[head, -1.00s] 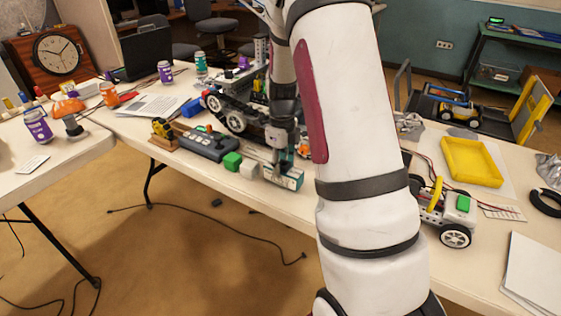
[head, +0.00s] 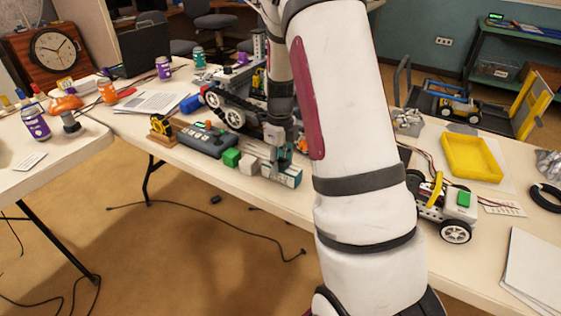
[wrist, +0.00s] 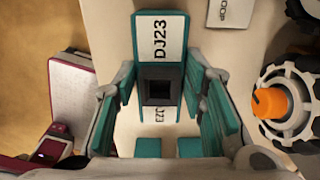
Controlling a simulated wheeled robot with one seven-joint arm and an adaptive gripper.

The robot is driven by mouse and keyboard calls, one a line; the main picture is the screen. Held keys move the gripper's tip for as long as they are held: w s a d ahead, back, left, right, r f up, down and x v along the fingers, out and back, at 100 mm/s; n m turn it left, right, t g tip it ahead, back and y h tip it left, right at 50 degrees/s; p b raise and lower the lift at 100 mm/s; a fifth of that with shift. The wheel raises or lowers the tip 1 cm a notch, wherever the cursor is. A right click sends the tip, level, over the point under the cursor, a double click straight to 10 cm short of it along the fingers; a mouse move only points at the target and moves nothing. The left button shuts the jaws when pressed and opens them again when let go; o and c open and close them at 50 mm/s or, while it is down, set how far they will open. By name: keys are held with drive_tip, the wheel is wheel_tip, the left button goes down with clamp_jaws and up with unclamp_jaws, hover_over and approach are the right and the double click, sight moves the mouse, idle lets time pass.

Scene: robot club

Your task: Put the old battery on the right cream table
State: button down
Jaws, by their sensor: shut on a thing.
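A teal and white block (head: 290,176) labelled DJ23, which looks like the old battery, is at the front edge of the right cream table (head: 484,262), right of a white cube. It also shows in the wrist view (wrist: 158,40), with a dark square in its middle. My gripper (head: 279,160) points down over it. In the wrist view my gripper (wrist: 162,118) has its teal-padded fingers on both sides of the block, shut on it. I cannot tell whether the block touches the table. My arm hides part of the table to the right.
A green block (head: 231,158), the white cube (head: 250,163) and a grey controller (head: 203,140) sit left. A wheeled robot (head: 233,112) is close behind. A white car (head: 448,208) and a yellow tray (head: 472,158) sit right. The left table (head: 60,160) is separate.

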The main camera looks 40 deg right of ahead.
drive_tip(key=shift+w+f, duration=0.1)
drive_tip(key=shift+w, duration=0.05)
drive_tip(key=c, duration=0.9)
unclamp_jaws()
drive_tip(key=shift+c, duration=0.2)
drive_tip(key=shift+r+p, duration=2.4)
drive_tip(key=shift+r, duration=1.1)
drive_tip(key=shift+a, duration=0.1)
